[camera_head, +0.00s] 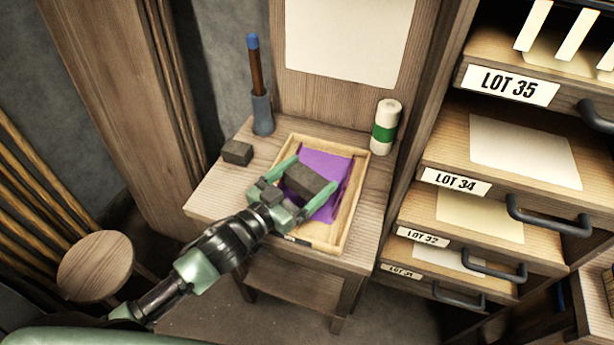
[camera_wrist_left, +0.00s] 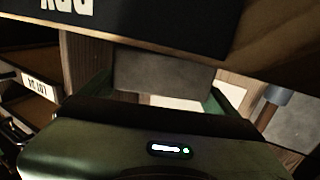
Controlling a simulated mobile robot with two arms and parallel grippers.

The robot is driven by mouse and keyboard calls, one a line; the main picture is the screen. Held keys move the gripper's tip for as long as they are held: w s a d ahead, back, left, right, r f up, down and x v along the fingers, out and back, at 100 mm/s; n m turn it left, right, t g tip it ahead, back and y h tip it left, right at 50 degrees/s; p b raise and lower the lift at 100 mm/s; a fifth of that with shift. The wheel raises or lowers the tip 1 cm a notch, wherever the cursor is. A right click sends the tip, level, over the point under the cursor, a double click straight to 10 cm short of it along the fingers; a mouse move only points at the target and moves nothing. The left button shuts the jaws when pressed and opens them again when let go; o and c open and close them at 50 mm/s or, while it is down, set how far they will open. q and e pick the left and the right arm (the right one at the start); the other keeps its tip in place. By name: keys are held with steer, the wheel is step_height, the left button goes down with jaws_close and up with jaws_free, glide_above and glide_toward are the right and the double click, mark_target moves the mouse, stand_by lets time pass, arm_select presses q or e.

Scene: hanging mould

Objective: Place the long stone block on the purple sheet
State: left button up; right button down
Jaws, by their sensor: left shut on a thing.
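The long stone block (camera_head: 310,181) is dark grey and sits between the fingers of my left gripper (camera_head: 296,180), which is shut on it. The block is over the purple sheet (camera_head: 331,165) in the head view; I cannot tell whether it touches the sheet. The purple sheet lies in a shallow wooden tray (camera_head: 348,222) on a small wooden table (camera_head: 205,203). In the left wrist view the block (camera_wrist_left: 160,72) fills the space between the green fingers. My right gripper is not in view.
A short dark block (camera_head: 237,152) stands left of the tray. A grey holder (camera_head: 262,115) with a blue-tipped stick stands behind it. A white and green canister (camera_head: 385,127) stands at the back right. Labelled drawers (camera_head: 480,205) are on the right, a round stool (camera_head: 95,265) on the left.

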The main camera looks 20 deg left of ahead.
arm_select(q)
steer(key=shift+f, duration=0.35)
steer(key=shift+f+b, duration=0.1)
steer(key=shift+b, duration=0.2)
steer(key=o, duration=1.8)
steer(key=shift+f, duration=0.1)
steer(key=shift+c, duration=0.2)
